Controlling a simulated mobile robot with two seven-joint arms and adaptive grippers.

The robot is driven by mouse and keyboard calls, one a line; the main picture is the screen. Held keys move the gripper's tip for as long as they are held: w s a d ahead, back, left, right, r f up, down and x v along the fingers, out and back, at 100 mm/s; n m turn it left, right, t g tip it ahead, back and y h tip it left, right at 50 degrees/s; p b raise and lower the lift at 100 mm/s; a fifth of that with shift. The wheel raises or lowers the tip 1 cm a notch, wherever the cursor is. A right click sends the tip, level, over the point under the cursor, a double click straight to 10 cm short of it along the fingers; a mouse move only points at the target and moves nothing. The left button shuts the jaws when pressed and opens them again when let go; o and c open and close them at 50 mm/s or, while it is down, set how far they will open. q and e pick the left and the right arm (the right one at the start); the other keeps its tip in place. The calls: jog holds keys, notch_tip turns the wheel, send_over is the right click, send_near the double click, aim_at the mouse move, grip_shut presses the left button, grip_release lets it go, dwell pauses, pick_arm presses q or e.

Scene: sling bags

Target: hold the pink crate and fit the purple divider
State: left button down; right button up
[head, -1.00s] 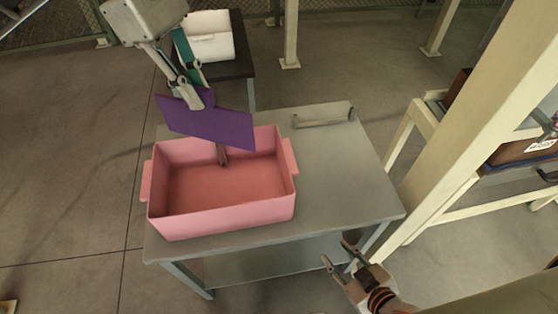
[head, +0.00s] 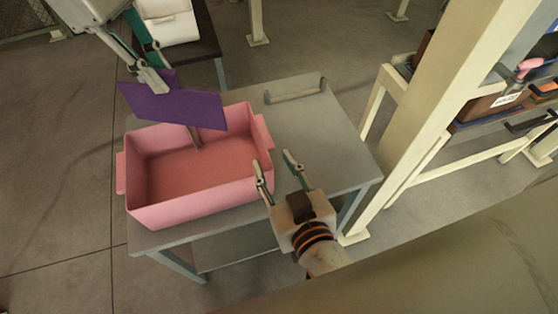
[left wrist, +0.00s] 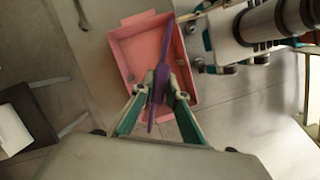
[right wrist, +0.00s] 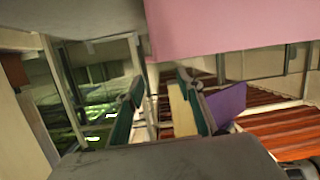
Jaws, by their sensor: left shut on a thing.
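The pink crate (head: 190,205) stands on the grey table, with a handle lug on each end and an open, empty-looking inside. A dark upright strip (head: 195,138) shows on its far inner wall. My left gripper (head: 158,84) is shut on the purple divider (head: 185,108) and holds it tilted above the crate's far side. The divider (left wrist: 160,85) is also between its fingers in the left wrist view, over the crate (left wrist: 125,50). My right gripper (head: 275,160) is open and empty by the crate's right end. Pink crate surface (right wrist: 235,28) fills the top of the right wrist view.
The grey table (head: 320,140) is bare right of the crate except for a raised handle-like bar (head: 295,90) at its back. A dark stand with white bins (head: 170,30) is behind. A cream post (head: 440,110) and rack stand at the right.

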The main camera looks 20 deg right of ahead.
aim_at(266, 136)
jog(key=shift+m+h, duration=0.4)
jog(key=shift+m, duration=0.1)
jog(key=x, duration=0.8)
jog(key=d+x, duration=0.1)
jog(key=x, duration=0.3)
jog(key=shift+w+f, duration=0.3)
grip_shut()
